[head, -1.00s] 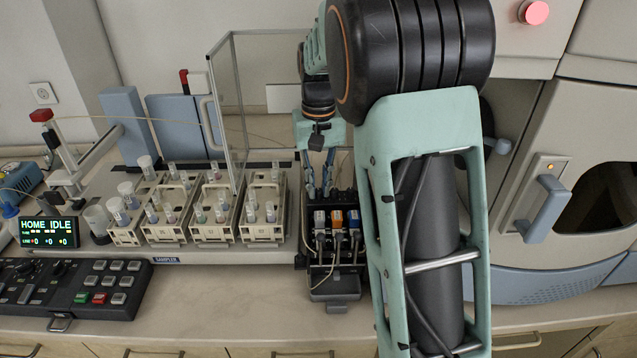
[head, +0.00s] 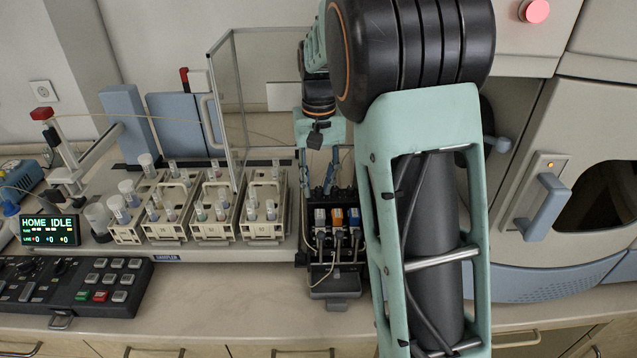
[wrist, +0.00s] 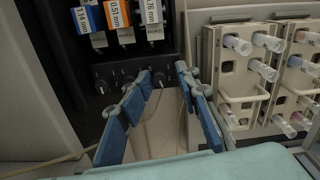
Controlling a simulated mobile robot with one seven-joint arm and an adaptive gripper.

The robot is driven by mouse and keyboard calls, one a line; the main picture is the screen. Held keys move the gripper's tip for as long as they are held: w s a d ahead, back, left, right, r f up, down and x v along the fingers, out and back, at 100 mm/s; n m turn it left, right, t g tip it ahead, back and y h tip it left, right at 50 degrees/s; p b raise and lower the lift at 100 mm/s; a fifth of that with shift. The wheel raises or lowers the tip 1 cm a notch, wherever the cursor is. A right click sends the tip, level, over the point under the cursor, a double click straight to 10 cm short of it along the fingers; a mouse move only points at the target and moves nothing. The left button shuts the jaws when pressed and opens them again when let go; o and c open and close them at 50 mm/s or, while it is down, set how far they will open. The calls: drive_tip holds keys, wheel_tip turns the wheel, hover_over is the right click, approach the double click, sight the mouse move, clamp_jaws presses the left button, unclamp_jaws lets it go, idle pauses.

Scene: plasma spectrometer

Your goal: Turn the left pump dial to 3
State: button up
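The pump (head: 333,285) is a dark block with coloured cassettes, right of the sample racks in the head view. In the wrist view its dark face (wrist: 75,65) fills the upper left, with a row of small black dials below the cassettes. The middle dial appears between the fingertips; contact is not visible. In the head view the fingers (head: 318,172) are at the pump's far side.
Racks with capped tubes (head: 213,220) stand close beside the pump; they also show at right in the wrist view (wrist: 242,75). A keypad (head: 105,288) and a HOME IDLE display (head: 50,231) are at left.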

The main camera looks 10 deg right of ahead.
sight(318, 188)
drive_tip(key=shift+r, duration=4)
